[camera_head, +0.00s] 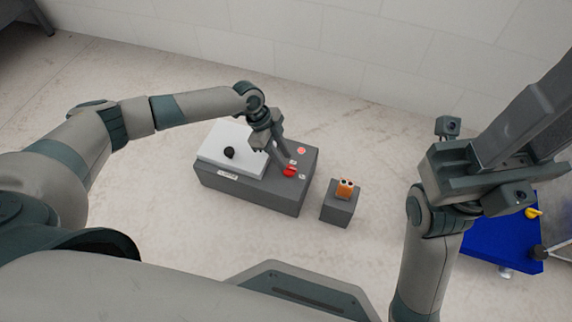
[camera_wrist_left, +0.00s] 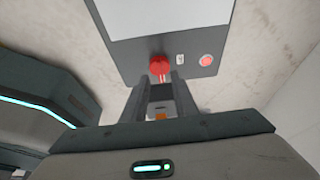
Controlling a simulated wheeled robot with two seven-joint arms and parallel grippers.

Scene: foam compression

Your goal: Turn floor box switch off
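The floor box (camera_head: 285,207) is a dark grey box on the floor with a raised white panel and a black knob (camera_head: 229,152). Its red switch (camera_head: 290,171) sits on the grey strip at the right; it also shows in the left wrist view (camera_wrist_left: 160,64). My left gripper (camera_head: 282,160) points down at this switch. In the left wrist view its two fingers (camera_wrist_left: 160,82) are apart, with the red switch showing at the gap between their tips; I cannot tell whether they touch it. My right gripper (camera_head: 528,120) is raised close to the camera, away from the box; its fingertips are unclear.
A round red button (camera_head: 301,150) is beside the switch on the box. A small grey block (camera_head: 340,208) with an orange piece (camera_head: 345,188) stands right of the box. A blue object (camera_head: 497,242) lies under my right arm. A white wall (camera_head: 330,45) is behind.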

